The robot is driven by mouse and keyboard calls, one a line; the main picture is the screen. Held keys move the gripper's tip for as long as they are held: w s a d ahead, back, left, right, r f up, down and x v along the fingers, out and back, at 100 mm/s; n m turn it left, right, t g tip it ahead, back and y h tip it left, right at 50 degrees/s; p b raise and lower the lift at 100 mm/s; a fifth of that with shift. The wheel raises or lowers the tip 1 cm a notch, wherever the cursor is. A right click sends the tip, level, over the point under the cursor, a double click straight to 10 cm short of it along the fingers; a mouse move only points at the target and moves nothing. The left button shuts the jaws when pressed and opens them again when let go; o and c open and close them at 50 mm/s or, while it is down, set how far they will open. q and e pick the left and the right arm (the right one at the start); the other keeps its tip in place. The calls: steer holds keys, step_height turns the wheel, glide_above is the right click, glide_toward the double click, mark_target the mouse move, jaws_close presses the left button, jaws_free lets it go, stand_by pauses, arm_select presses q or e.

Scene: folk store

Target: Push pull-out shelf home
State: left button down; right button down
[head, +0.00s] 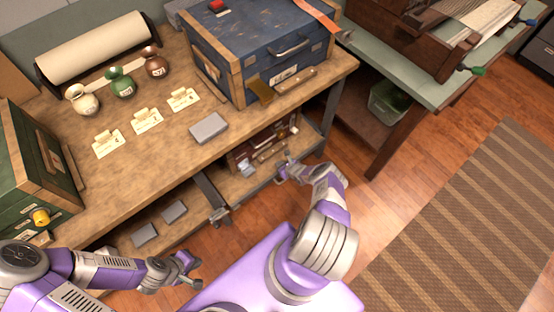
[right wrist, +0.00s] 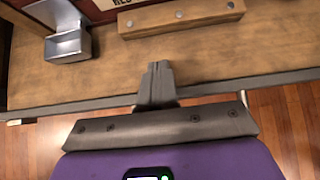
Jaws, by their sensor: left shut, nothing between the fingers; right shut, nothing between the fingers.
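The pull-out shelf (head: 235,188) is a wooden board with a grey front edge, low under the right part of the workbench. Its front part sticks out from under the bench top. In the right wrist view the shelf (right wrist: 70,88) spans the picture, with wood floor below its edge. My right gripper (head: 284,172) is shut and empty at the shelf's front edge. Its shut fingertips (right wrist: 157,72) overlap that edge in the right wrist view; I cannot tell whether they touch. My left gripper (head: 191,270) is shut and empty, in front of the left lower shelf, away from the pull-out shelf.
A brown case (head: 262,148) and a small metal holder (right wrist: 68,42) stand on the shelf. The workbench (head: 75,185) carries a blue trunk (head: 265,50), small vases and cards. Grey blocks (head: 160,222) lie on the left lower shelf.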

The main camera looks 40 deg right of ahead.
steer(key=p+v, duration=0.5)
steer(key=v, duration=0.2)
steer(key=shift+s, duration=0.1)
steer(key=w+a+r+n+g+y, duration=0.1)
steer(key=a+r+n+g+y, duration=0.15)
steer(key=a+n, duration=0.35)
steer(key=w+a+r+n+g+y, duration=0.1)
steer(key=a+r+n+y, duration=0.2)
steer(key=a, duration=0.6)
steer(key=w+a+r+n+g+y, duration=0.1)
steer(key=a+r+n+g, duration=0.1)
steer(key=a+r+n, duration=0.4)
steer(key=s+a+r+n+g+h, duration=0.1)
steer(key=s+a+r+n, duration=0.5)
steer(key=s+r+n, duration=0.2)
steer(key=s+a+r+n+g+h, duration=0.1)
steer(key=s+a+r+n+g, duration=0.1)
steer(key=s+a+r+n, duration=0.4)
step_height(320, 180, up, 4)
steer(key=s+n, duration=0.2)
steer(key=n, duration=0.2)
steer(key=shift+s+a+n, duration=0.3)
steer(key=shift+n, duration=0.1)
steer(key=shift+f+g, duration=0.15)
steer(key=shift+g, duration=0.1)
